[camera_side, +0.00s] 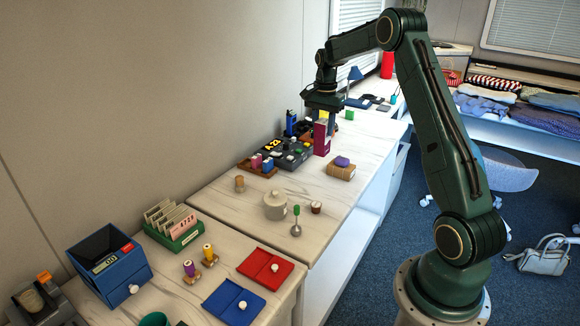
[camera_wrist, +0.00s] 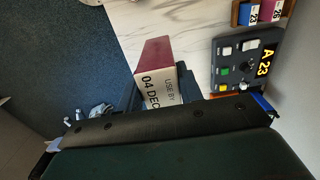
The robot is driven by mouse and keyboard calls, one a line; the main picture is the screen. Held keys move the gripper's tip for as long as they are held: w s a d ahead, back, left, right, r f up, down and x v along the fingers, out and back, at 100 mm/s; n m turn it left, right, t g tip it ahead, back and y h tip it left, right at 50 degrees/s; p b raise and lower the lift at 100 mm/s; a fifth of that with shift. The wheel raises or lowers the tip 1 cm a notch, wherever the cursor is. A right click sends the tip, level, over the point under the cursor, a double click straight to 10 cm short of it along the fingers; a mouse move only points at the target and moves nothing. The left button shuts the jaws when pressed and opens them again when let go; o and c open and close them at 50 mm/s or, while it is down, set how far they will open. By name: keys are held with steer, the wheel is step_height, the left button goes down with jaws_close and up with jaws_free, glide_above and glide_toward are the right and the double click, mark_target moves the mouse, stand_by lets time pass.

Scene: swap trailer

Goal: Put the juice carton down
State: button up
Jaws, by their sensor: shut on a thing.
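The juice carton (camera_side: 321,139) is magenta with a pale face and stands upright under my gripper, at the far part of the wooden worktop. My gripper (camera_side: 324,113) is shut on its upper part. In the wrist view, the carton (camera_wrist: 155,55) shows a dark pink side and a white face printed "USE BY 04 DEC". My gripper's dark body hides its near end there. I cannot tell whether the carton's base touches the worktop (camera_side: 225,205).
A black panel (camera_side: 283,154) marked "A 23" lies left of the carton, with a wooden tray (camera_side: 257,167) of small boxes beside it. A wooden block with a purple item (camera_side: 341,168) lies in front. A lidded pot (camera_side: 275,206) stands nearer. Bare worktop lies between.

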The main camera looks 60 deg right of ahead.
mark_target(323, 135)
step_height(323, 135, down, 11)
steer(key=shift+r, duration=0.1)
stand_by(0.3)
steer(key=shift+f, duration=2.15)
steer(key=shift+f, duration=0.1)
steer(key=o, duration=1.1)
step_height(323, 135, up, 12)
